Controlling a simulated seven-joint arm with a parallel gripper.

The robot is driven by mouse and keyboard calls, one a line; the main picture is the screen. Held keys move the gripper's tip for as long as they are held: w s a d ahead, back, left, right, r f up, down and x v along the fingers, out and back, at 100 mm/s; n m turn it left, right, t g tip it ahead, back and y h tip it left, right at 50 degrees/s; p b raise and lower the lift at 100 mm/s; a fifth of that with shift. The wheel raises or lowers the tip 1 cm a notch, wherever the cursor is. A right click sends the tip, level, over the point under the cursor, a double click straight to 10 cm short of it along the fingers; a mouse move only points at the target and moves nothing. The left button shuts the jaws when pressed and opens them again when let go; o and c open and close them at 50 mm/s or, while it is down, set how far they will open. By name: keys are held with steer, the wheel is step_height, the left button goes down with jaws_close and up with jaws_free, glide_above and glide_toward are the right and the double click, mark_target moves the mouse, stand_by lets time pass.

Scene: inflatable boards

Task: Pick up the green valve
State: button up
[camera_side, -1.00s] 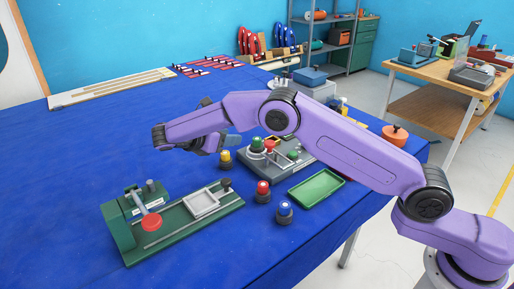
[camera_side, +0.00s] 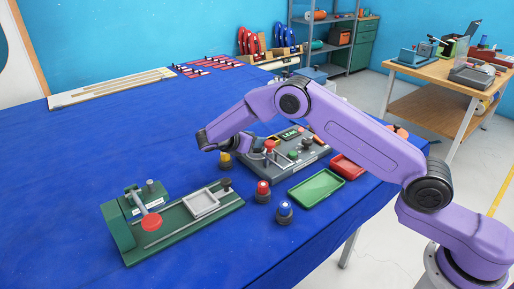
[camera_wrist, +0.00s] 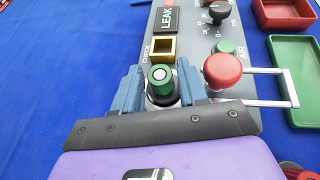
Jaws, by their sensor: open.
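The green valve (camera_wrist: 161,79), a round green cap with a pale centre, stands on the grey test panel (camera_wrist: 201,50) in the wrist view. My gripper (camera_wrist: 159,73) is open, with one blue finger on each side of the valve. Small gaps seem to show between the fingers and the cap; I cannot tell whether either finger touches it. In the side view my gripper (camera_side: 240,146) is low at the panel's left end, and the green valve is hidden behind it and the arm.
A red mushroom knob (camera_wrist: 222,70) stands close to the right finger, beside a metal rail (camera_wrist: 262,71). A square yellow-rimmed socket (camera_wrist: 163,47) lies just beyond the valve. Yellow (camera_side: 224,160), red (camera_side: 263,191) and blue (camera_side: 284,212) valves stand nearby. A green tray (camera_side: 317,188) is at right.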

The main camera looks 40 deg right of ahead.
steer(key=shift+x, duration=0.75)
steer(key=c, duration=0.7)
jaws_close()
steer(key=shift+r, duration=0.15)
